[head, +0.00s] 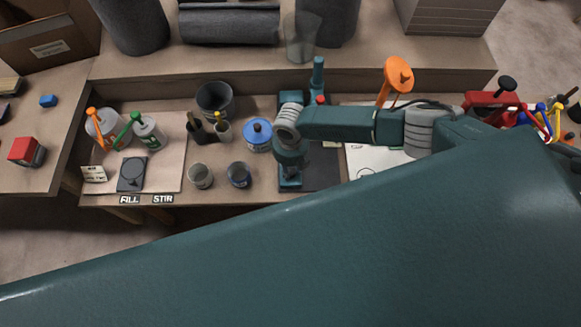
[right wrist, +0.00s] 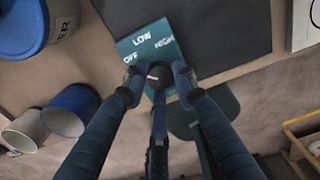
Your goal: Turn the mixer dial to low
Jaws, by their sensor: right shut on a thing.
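The mixer's teal dial panel (right wrist: 148,42) shows in the right wrist view, with OFF at left, LOW at top and HIGH at right. The dark round dial (right wrist: 158,72) sits below these labels. My right gripper (right wrist: 156,79) has its fingers around the dial and is shut on it. Where the dial's pointer stands cannot be told. In the head view, the teal mixer (head: 318,76) is largely hidden behind my right arm, and my right gripper (head: 290,172) points down at its front. My left gripper is in neither view.
A blue-lidded tub (head: 258,135), a grey cup (head: 200,175) and a dark blue cup (head: 239,174) stand left of the mixer. A dark bucket (head: 215,98) is behind them. An orange stand (head: 397,74) is to the right. My teal arm link covers the foreground.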

